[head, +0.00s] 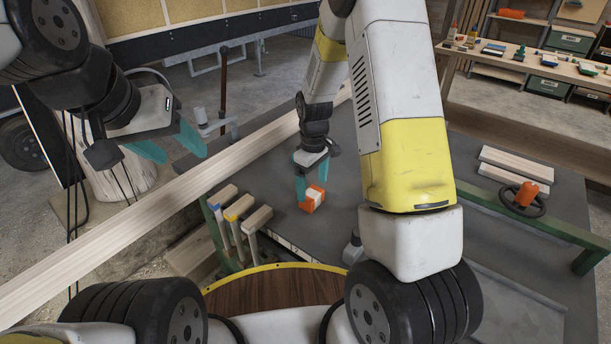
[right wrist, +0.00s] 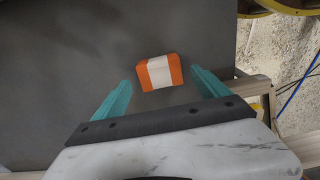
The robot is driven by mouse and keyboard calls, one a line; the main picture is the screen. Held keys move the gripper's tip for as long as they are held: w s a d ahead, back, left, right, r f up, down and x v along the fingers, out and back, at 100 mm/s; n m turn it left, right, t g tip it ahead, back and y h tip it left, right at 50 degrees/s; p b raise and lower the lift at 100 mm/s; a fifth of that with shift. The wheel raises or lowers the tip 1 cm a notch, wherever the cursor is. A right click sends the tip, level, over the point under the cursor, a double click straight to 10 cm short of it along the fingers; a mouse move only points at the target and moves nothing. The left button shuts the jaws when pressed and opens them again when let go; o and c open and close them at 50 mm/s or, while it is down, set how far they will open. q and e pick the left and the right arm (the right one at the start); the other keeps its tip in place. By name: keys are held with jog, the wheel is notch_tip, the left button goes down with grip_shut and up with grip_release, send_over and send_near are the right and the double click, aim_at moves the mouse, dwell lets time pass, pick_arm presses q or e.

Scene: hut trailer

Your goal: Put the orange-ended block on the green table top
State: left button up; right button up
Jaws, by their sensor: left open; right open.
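The block (head: 313,197) has orange ends and a pale middle band. It rests on a dark grey table top (head: 268,177), which has a green edge rail (head: 535,221); the surface itself looks grey. My right gripper (head: 310,181) is open right over the block, pointing down. In the right wrist view the block (right wrist: 159,72) shows between the lines of the two teal fingers, near their tips. I cannot tell whether the fingers reach down beside it. My left gripper (head: 172,145) is open and empty, raised at the left, well away from the block.
A long wooden beam (head: 165,208) crosses from lower left, between my grippers. Several wood-handled tools (head: 240,211) hang at the table's left edge. An orange-knobbed wheel (head: 526,198) and pale boards (head: 514,167) are at the right. The grey surface around the block is clear.

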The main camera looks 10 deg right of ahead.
aim_at(312, 193)
jog(key=s+d+r+m+t+y, duration=0.15)
jog(key=s+r, duration=0.35)
jog(key=r, duration=0.7)
jog(key=s+r+m+t, duration=0.25)
jog(key=s+r, duration=0.25)
jog(key=r, duration=0.6)
jog(key=s+d+r+m+t, duration=0.1)
jog(key=s+r+m, duration=0.3)
jog(key=s, duration=0.7)
jog(key=shift+s+r+t+y, duration=0.4)
jog(key=shift+r+t, duration=0.2)
jog(key=shift+r, duration=0.3)
